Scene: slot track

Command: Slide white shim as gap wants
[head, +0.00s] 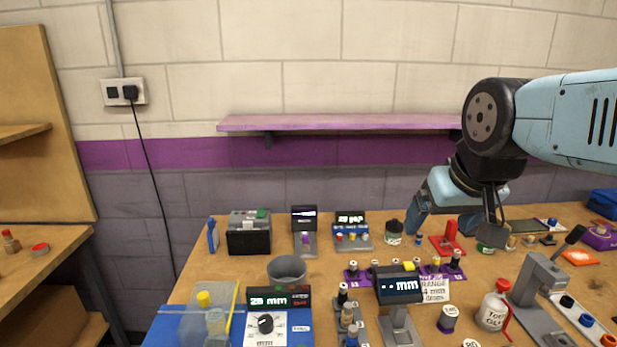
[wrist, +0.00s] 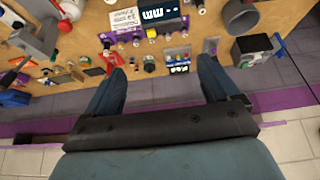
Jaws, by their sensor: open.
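My gripper (head: 456,226) is open and empty above the right back part of the workbench, its blue fingers well apart. In the wrist view my gripper (wrist: 162,74) spans a group of small pegs and parts. A purple slotted track (head: 358,278) with several dark, white-capped knobs lies behind a dark tilted display (head: 399,284) reading "mm", its number not legible. A display (head: 269,300) reading about "25 mm" stands front left. Another small lit display (head: 350,218) stands at the back. I cannot pick out a white shim with certainty.
A grey cup (head: 287,270), a black box (head: 249,238) and a white bottle (head: 493,311) stand on the bench. Bare wood lies between the cup and the back displays.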

